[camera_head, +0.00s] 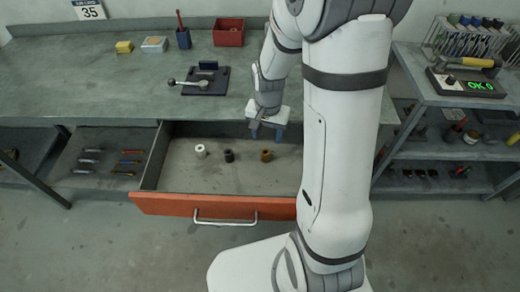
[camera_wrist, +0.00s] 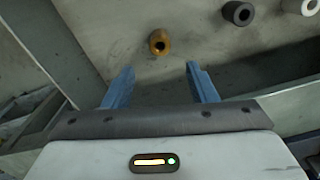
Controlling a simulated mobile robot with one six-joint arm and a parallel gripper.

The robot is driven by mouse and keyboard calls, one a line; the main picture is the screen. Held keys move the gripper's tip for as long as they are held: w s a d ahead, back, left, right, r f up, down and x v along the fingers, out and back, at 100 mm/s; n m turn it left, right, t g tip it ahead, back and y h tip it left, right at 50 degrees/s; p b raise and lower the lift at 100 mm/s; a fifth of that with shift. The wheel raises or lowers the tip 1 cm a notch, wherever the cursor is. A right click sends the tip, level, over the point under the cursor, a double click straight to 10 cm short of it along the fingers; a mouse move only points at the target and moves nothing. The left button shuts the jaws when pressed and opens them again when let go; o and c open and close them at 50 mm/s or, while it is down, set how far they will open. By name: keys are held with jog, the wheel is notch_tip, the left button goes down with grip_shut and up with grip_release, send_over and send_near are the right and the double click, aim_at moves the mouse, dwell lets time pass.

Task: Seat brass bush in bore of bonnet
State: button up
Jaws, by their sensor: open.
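The brass bush (camera_head: 266,155) is a small brown-gold cylinder with a hole, standing in the open drawer at the right of a row of three. It also shows in the wrist view (camera_wrist: 159,43), beyond and between my fingertips. My gripper (camera_head: 266,136) is above the drawer, close to the bush in the picture. Its two blue fingers (camera_wrist: 160,80) are spread apart with nothing between them. I cannot make out the bonnet for certain; a dark fixture with a lever (camera_head: 205,80) stands on the bench.
A dark bush (camera_head: 229,155) and a white bush (camera_head: 200,151) stand left of the brass one. The drawer's orange front (camera_head: 215,206) is pulled out. A red bin (camera_head: 228,32) is at the back of the bench. A cart (camera_head: 470,85) stands at the right.

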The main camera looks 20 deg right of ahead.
aim_at(265, 151)
jog(key=f, duration=0.7)
jog(key=shift+s+a, duration=0.1)
jog(key=shift+a, duration=0.15)
grip_shut()
dwell(0.3)
